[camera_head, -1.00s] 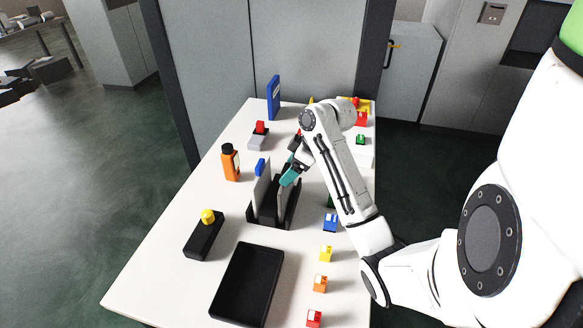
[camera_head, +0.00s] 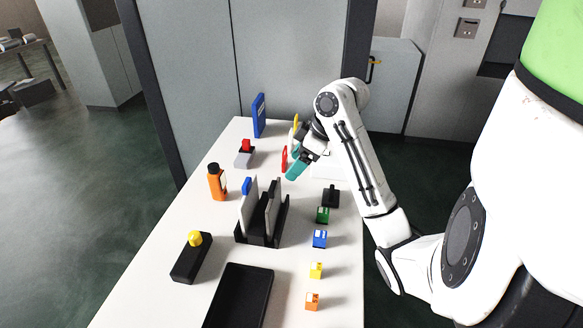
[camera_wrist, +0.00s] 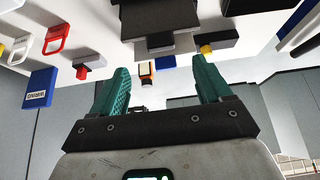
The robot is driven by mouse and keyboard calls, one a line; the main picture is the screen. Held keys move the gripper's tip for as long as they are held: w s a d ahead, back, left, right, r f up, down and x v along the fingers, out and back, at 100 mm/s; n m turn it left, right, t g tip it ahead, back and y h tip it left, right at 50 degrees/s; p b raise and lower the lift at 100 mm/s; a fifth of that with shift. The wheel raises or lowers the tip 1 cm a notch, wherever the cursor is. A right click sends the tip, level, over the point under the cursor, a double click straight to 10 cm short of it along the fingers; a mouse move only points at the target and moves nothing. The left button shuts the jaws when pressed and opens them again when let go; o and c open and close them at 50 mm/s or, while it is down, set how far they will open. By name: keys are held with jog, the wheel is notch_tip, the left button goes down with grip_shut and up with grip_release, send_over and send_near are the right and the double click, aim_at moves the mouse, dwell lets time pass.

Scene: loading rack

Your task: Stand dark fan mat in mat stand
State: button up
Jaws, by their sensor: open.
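The black mat stand (camera_head: 244,238) is on the white table, left of my gripper and nearer the camera. Upright thin panels stand in it: a lighter one (camera_head: 252,200) at the left, beside a blue tab (camera_head: 247,185), and a darker grey one (camera_head: 271,212) at the right that looks like the dark fan mat. I cannot see a fan mark on it. My gripper (camera_head: 293,168) has teal fingers and hangs above the table beyond the stand. In the wrist view the fingers (camera_wrist: 160,65) are apart with nothing between them; the stand (camera_wrist: 160,18) shows at the top.
A black tray (camera_head: 238,300) lies at the front. An orange bottle (camera_head: 217,184), a red-topped grey block (camera_head: 245,153) and a yellow-knobbed black block (camera_head: 191,258) stand at the left. A blue binder (camera_head: 258,115) is at the back. Small coloured blocks (camera_head: 320,239) line the right edge.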

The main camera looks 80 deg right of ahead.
jog(key=shift+v, duration=0.85)
